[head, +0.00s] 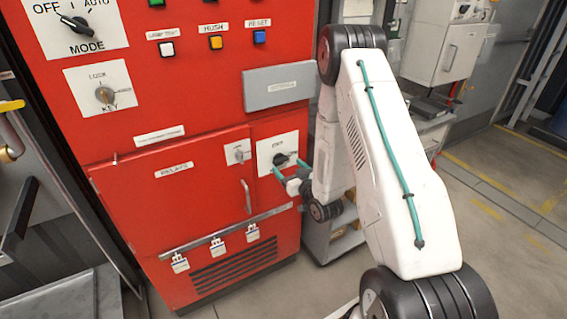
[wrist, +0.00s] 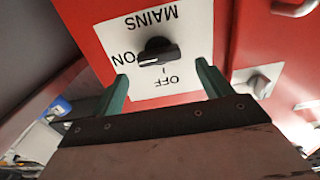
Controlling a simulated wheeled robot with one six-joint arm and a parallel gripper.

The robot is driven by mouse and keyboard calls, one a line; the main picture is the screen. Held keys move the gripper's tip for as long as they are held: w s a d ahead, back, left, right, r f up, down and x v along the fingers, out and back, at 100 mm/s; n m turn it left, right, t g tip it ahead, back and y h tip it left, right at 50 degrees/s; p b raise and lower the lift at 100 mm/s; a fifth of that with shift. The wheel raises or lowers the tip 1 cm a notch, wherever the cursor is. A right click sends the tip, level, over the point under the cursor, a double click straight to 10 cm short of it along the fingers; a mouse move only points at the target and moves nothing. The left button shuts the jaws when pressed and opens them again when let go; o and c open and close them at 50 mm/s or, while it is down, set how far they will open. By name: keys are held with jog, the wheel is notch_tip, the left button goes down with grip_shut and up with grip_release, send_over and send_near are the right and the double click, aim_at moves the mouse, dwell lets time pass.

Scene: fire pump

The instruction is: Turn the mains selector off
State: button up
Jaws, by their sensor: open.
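The mains selector (wrist: 158,52) is a black rotary knob on a white plate (wrist: 185,88) fixed to the red cabinet. In the wrist view the plate appears upside down, with MAINS above, ON at the left and OFF below the knob. The knob's bar lies roughly sideways, its marked end toward ON. In the head view the selector (head: 280,159) sits low on the cabinet's right side. My gripper (wrist: 162,82) is open, its two green fingers on either side of the knob's line and short of it; I see no contact. In the head view the gripper (head: 291,168) is just in front of the plate.
A small grey key switch (wrist: 262,83) sits beside the plate, near the relays door (head: 175,185) with its handle. A grey box (head: 280,87) projects above the selector. Padlocked tags (head: 220,247) hang on a rail below. Open floor (head: 500,220) lies right.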

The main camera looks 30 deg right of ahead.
aim_at(283, 161)
jog(key=shift+w, duration=2.25)
jog(key=c, duration=1)
